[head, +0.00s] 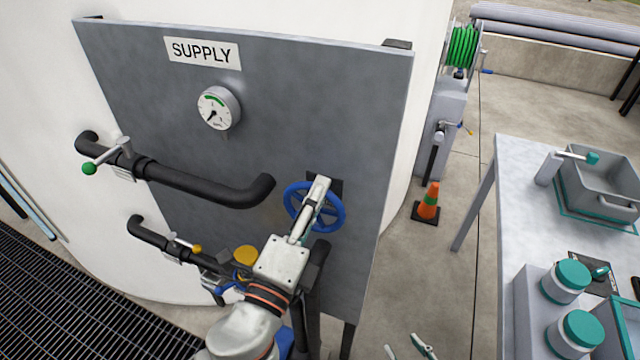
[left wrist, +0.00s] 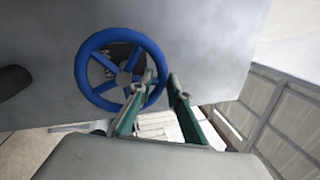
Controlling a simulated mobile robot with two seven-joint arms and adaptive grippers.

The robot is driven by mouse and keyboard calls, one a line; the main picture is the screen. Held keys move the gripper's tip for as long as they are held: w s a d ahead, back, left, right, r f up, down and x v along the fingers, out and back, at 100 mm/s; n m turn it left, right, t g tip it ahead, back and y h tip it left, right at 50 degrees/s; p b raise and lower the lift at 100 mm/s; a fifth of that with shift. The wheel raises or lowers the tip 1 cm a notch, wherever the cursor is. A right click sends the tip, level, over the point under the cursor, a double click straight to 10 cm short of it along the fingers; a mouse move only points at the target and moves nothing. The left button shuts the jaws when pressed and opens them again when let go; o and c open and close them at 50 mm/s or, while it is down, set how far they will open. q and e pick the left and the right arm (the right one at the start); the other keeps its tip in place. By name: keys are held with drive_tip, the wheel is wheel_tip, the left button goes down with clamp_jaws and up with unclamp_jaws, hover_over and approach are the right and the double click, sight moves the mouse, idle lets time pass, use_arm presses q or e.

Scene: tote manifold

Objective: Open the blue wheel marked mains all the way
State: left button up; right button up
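The blue wheel (head: 298,216) is mounted at the lower right of the grey panel, in front of a dark plate. It also shows in the left wrist view (left wrist: 82,76), with several spokes and a hub. I cannot read a "mains" mark.
The grey panel (head: 310,80) carries a SUPPLY sign (head: 202,52), a gauge (head: 219,108), and black pipes (head: 200,185) with a green-knobbed lever (head: 105,157) and a yellow-knobbed one (head: 182,247). An orange cone (head: 428,203) and a table (head: 520,180) stand to the right.

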use_arm(q)
drive_tip(key=shift+w+d+r, duration=0.1)
drive_tip(key=shift+w+d, duration=0.15)
drive_tip(key=shift+w, duration=0.35)
clamp_jaws()
drive_tip(key=shift+s+d+m+g+h+p, duration=0.1)
drive_tip(key=shift+d+m+g+h+p, duration=0.2)
drive_tip(key=shift+m+p, duration=0.5)
